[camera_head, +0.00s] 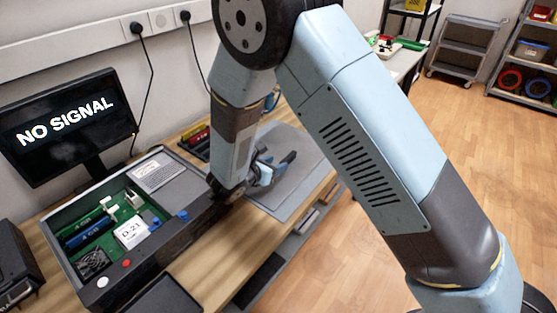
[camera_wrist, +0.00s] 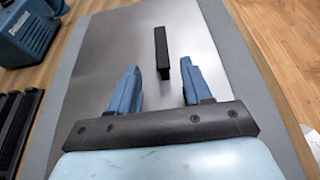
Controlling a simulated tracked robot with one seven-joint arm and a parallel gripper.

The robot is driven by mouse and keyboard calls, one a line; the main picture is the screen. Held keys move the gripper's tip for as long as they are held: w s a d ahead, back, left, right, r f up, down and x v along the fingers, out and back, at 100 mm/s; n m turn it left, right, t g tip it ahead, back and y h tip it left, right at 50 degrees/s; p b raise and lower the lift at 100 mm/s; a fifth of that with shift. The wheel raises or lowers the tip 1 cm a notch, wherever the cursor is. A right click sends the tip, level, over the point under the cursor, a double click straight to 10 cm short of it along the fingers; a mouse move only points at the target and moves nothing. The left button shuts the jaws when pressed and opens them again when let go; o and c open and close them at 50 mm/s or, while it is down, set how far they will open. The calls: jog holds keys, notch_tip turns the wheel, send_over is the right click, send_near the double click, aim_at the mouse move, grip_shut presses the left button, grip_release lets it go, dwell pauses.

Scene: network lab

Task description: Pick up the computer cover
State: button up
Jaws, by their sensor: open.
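The computer cover (camera_wrist: 110,58) is a flat, shiny grey metal panel with a raised black bar handle (camera_wrist: 161,50) near its middle. It lies on a grey mat (camera_wrist: 62,130) on the wooden bench. In the head view the cover (camera_head: 303,155) is right of the open computer case (camera_head: 187,246), partly hidden by my arm. My gripper (camera_wrist: 158,72) has two blue fingers spread wide over the cover, with the handle showing between and beyond the tips. I cannot tell its exact height. It also shows in the head view (camera_head: 275,168).
The open case holds a green board, sticks and a part marked D-21. A monitor (camera_head: 65,125) reading NO SIGNAL stands behind it. The bench edge is to the right.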

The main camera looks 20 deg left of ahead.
aim_at(284, 161)
jog(key=shift+x, duration=2.9)
jog(key=shift+d+r, duration=0.15)
grip_shut()
